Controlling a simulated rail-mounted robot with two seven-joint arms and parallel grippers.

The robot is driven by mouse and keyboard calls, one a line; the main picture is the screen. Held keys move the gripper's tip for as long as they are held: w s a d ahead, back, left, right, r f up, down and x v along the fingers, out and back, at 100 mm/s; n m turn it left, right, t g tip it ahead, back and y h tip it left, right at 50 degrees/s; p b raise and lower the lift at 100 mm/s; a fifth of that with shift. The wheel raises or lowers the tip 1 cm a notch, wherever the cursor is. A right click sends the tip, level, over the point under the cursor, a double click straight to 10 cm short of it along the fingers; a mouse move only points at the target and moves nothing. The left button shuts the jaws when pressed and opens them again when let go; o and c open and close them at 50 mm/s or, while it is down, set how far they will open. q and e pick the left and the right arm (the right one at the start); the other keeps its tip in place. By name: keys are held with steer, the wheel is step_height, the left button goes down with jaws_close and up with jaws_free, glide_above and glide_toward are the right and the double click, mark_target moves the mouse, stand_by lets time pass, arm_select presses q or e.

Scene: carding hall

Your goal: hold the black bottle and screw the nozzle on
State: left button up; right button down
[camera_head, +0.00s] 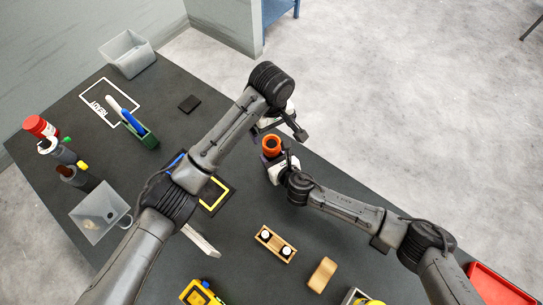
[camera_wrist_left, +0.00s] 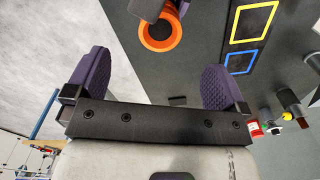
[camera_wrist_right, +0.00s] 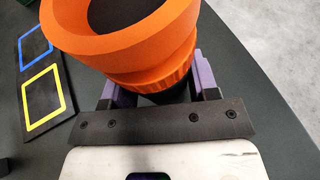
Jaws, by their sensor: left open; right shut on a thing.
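My right gripper (camera_head: 272,163) is shut on a black body, which looks like the black bottle (camera_wrist_right: 165,96), and holds it near the table's right edge. An orange flared piece (camera_head: 271,143) with a ribbed collar sits over that body. In the right wrist view this orange piece (camera_wrist_right: 125,45) has a wide open rim and a dark inside. Whether it is threaded on is hidden. My left gripper (camera_head: 282,124) is open and empty, just beyond the orange piece. In the left wrist view its purple fingers (camera_wrist_left: 155,82) stand wide apart, and the orange ring (camera_wrist_left: 160,32) lies outside them.
A mat with yellow and blue outlines (camera_wrist_right: 42,95) lies beside my right gripper. Bottles (camera_head: 75,178), a red container (camera_head: 40,127) and a grey bin (camera_head: 98,215) stand at the left.

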arm_select(q)
step_height(320, 180, up, 7)
steer(key=shift+f, duration=0.2)
stand_by(0.3)
arm_select(e)
steer(key=shift+c, duration=1.5)
jaws_free()
steer(key=shift+s+d+r, duration=0.25)
steer(key=shift+s+d, duration=0.05)
steer(key=shift+s, duration=0.15)
arm_select(q)
steer(key=shift+r+p, duration=0.9)
steer(key=shift+p, duration=0.05)
arm_select(e)
steer(key=v, duration=1.2)
steer(key=shift+s+d, duration=0.15)
steer(key=shift+s, duration=0.15)
